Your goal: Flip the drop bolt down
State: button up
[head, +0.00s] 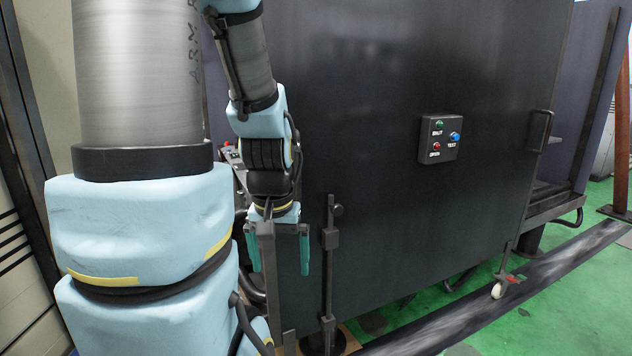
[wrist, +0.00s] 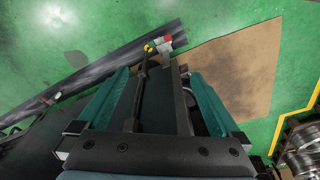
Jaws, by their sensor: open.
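The drop bolt (head: 328,265) is a dark upright rod with a round knob near its top, on the lower left of the dark door (head: 400,180). In the head view my gripper (head: 281,270) points down just left of the bolt, with its two teal fingers apart. In the wrist view the fingers of my gripper (wrist: 160,76) are spread. A thin dark rod, which looks like the drop bolt (wrist: 144,95), runs between them, nearer the left finger. Whether either finger touches it I cannot tell. The bolt's lower end is unclear.
A grey upright post (head: 268,285) stands among the fingers, and also shows in the wrist view (wrist: 181,98). A control box (head: 438,139) and a handle (head: 540,131) are on the door. A caster (head: 498,289) stands under its right end. Green floor lies in front.

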notch_tip(320, 180, up, 11)
jog(key=p, duration=0.8)
